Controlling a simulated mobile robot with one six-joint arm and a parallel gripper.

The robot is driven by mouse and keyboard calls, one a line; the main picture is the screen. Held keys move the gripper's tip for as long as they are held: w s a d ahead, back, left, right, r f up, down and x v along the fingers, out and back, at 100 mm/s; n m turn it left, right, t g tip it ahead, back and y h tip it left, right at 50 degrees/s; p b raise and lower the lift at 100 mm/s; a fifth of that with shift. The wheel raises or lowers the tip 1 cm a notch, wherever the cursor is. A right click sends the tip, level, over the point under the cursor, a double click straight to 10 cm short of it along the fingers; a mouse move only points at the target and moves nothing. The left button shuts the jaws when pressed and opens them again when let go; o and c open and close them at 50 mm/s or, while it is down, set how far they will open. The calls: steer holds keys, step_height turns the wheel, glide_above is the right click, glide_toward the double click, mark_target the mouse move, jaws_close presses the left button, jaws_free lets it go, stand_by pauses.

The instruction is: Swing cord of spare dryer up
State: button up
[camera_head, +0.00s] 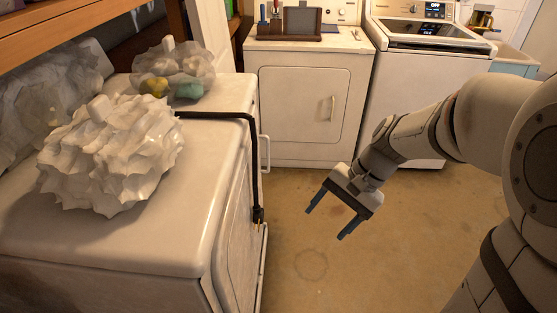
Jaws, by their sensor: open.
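The spare dryer (150,240) is the white machine at the left, with its front facing right. A black cord (253,160) lies across its top toward the right edge, bends over that edge and hangs down the front. The cord ends in a plug (258,215) with metal prongs, hanging free above the floor. The cord's other end is hidden behind a white crumpled bag. My gripper (325,224) is open and empty, to the right of the hanging cord and apart from it, with its fingers pointing down and left.
A white crumpled bag (110,155) and a clear bag with coloured items (175,72) sit on the dryer. A white dryer (308,100) and a washer (425,75) stand at the back. A wooden shelf (80,22) overhangs the upper left. The middle floor is clear.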

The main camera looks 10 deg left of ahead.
steer(key=w+a+f+m+y+b, duration=0.4)
steer(key=w+f, duration=0.3)
steer(key=f, duration=0.2)
steer(key=w+a+f+m+t+y+b, duration=0.1)
steer(key=w+a+f+m+y+b, duration=0.25)
steer(key=w+f, duration=0.4)
steer(key=w+a+f+m+y+b, duration=0.3)
steer(key=w+f+m+y+b, duration=0.15)
steer(key=f, duration=0.55)
steer(key=a, duration=0.8)
steer(key=shift+w+r+b, duration=0.1)
steer(key=shift+w+b, duration=0.15)
steer(key=shift+b, duration=0.05)
steer(key=shift+d, duration=0.1)
steer(key=c, duration=1.4)
steer(key=shift+r, duration=0.1)
